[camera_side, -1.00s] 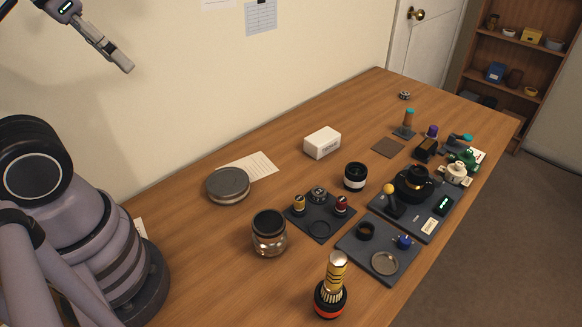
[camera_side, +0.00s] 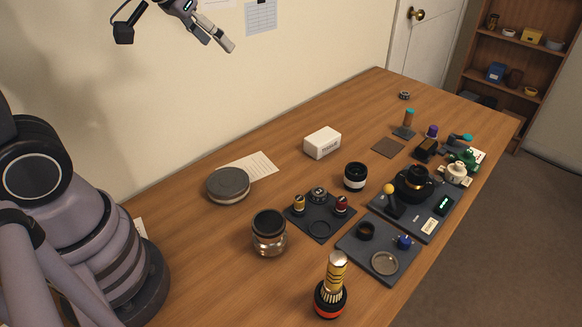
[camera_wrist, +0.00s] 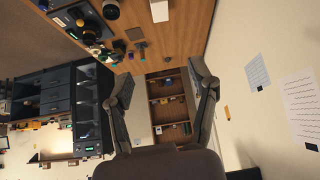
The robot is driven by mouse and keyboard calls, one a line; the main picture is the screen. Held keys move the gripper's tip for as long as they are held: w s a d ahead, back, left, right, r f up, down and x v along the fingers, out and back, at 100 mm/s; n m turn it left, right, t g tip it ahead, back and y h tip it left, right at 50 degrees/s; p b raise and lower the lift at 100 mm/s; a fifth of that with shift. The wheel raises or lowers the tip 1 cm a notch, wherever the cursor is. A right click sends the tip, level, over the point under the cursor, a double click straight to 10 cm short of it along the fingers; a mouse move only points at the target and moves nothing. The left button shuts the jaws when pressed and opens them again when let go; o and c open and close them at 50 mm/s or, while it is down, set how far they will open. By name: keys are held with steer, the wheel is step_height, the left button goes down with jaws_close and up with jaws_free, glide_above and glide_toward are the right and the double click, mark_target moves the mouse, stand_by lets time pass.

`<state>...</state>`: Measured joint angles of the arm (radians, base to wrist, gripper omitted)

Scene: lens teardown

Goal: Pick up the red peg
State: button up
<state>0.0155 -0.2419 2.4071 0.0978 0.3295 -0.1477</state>
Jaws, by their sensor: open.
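A small red peg-like piece (camera_side: 341,206) with a pale top stands at the right of a dark square tray (camera_side: 319,229) in the side view. Beside it on the tray are a yellow-banded piece (camera_side: 299,204) and a dark grey round piece (camera_side: 318,195). My gripper (camera_side: 217,42) is high in the air in front of the wall, far up and left of the tray. It is open and empty. In the wrist view my two fingers (camera_wrist: 160,70) are spread apart with nothing between them. I cannot make out the red peg in the wrist view.
A black-and-white lens part (camera_side: 355,177) and a white box (camera_side: 322,143) are behind. Another dark tray (camera_side: 352,249) is at the right.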

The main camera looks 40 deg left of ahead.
steer(key=w+d+f+m+t+h, duration=0.25)
steer(key=w+f+m, duration=0.25)
steer(key=w+f, duration=1.2)
steer(key=m+g+h, duration=0.6)
steer(key=m+h, duration=0.4)
glide_toward(341, 199)
steer(key=shift+h, duration=0.35)
steer(key=d+f, duration=0.1)
steer(key=d, duration=0.1)
steer(key=d+f, duration=0.1)
steer(key=shift+w+d+f, duration=0.15)
steer(key=shift+d+f, duration=0.2)
steer(key=shift+d, duration=0.05)
steer(key=shift+w+x, duration=0.25)
steer(key=shift+x, duration=1.2)
steer(key=shift+w+x, duration=0.25)
steer(key=shift+x, duration=1.2)
steer(key=shift+r, duration=0.25)
jaws_close()
